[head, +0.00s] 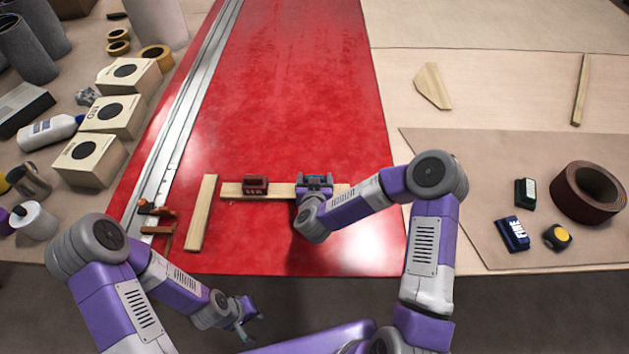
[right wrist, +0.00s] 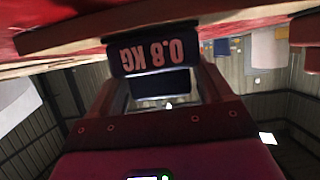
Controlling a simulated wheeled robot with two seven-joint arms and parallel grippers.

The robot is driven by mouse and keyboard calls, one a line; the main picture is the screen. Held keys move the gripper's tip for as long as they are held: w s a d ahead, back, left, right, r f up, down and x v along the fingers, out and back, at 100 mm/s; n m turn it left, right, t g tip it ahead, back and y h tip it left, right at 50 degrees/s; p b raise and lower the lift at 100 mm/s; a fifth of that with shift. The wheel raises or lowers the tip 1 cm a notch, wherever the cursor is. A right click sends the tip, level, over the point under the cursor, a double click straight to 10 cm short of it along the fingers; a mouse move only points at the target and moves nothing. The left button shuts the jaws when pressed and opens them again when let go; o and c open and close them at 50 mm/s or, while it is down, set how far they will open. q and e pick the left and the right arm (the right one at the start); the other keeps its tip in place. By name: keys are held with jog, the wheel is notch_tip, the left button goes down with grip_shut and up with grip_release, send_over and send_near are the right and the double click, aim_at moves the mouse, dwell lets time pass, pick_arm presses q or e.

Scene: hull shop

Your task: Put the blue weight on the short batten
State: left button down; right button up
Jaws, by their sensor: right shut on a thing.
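My right gripper (head: 314,184) is shut on a dark blue weight, over the right part of the long batten (head: 230,190). In the right wrist view the weight (right wrist: 155,58) sits between the fingers and reads 0.8 KG, upside down. It is close to the long batten's underside view (right wrist: 90,36); I cannot tell if they touch. The short batten (head: 201,213) lies bare on the red panel, left of the long one and roughly across it. My left gripper (head: 248,316) is open and empty, low in front of the table edge.
A red weight (head: 255,186) stands on the long batten. A clamp (head: 157,225) and metal rail (head: 185,130) lie left of the short batten. The red panel (head: 290,90) is clear behind. Sanding blocks (head: 512,233) and an abrasive roll (head: 588,192) are at right.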

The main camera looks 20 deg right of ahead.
jog(key=shift+r, duration=0.25)
jog(key=shift+f, duration=0.15)
jog(key=o, duration=1.7)
jog(key=shift+f, duration=0.1)
jog(key=shift+c, duration=0.2)
jog(key=shift+s+a+r, duration=0.1)
jog(key=shift+s+r, duration=0.05)
jog(key=shift+r, duration=0.1)
jog(key=p+v, duration=0.2)
jog(key=v, duration=0.9)
jog(key=shift+s, duration=0.35)
jog(key=shift+r, duration=0.15)
